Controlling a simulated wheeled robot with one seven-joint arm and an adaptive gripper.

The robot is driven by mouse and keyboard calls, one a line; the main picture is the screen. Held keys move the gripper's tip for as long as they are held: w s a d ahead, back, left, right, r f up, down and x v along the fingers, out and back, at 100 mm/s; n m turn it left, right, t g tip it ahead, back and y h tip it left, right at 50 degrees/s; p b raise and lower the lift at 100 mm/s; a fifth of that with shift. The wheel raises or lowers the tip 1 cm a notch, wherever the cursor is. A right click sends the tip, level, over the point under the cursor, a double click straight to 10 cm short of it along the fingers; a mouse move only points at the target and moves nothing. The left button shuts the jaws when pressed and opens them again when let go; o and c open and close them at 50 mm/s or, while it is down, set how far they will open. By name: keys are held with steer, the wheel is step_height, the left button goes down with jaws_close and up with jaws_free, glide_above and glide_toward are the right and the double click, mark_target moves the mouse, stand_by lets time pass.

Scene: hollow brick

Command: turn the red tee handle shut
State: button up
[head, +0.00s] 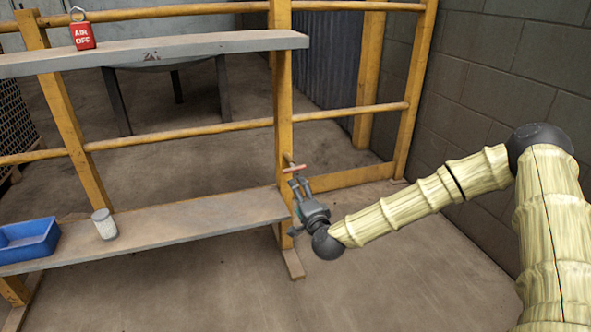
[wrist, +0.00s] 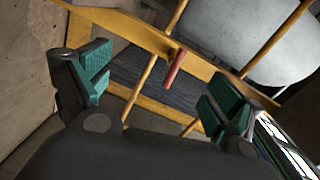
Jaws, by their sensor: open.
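The red tee handle (head: 294,169) is mounted on the yellow upright post in the middle of the head view. In the wrist view the red handle (wrist: 175,69) appears as a short tilted bar, between the two fingers in the picture and beyond them. My gripper (head: 299,184) is just below the handle in the head view, fingers pointing up toward it. In the wrist view my gripper (wrist: 157,78) is open, with green pads spread apart and nothing between them. The handle looks clear of both pads. The valve body behind the handle is not clearly seen.
A yellow post (head: 283,110) carries rails and two grey shelves, upper (head: 180,49) and lower (head: 180,226). A block wall (head: 500,80) stands at right.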

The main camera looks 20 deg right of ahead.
mark_target(294, 168)
steer(key=shift+w+d+r+n+t+b, duration=0.15)
steer(key=shift+w+r+n+b, duration=0.4)
steer(key=shift+w+n, duration=1.6)
steer(key=shift+w+d+r+n+t+b, duration=0.15)
steer(key=shift+w+r+n+b, duration=0.4)
steer(key=shift+w+n, duration=1.65)
steer(key=shift+w+d+r+n+t+b, duration=0.2)
steer(key=shift+w+n+b, duration=0.7)
steer(key=shift+n, duration=2.25)
steer(key=shift+w+r, duration=0.15)
steer(key=shift+w, duration=0.05)
steer(key=shift+p, duration=0.3)
steer(key=c, duration=0.8)
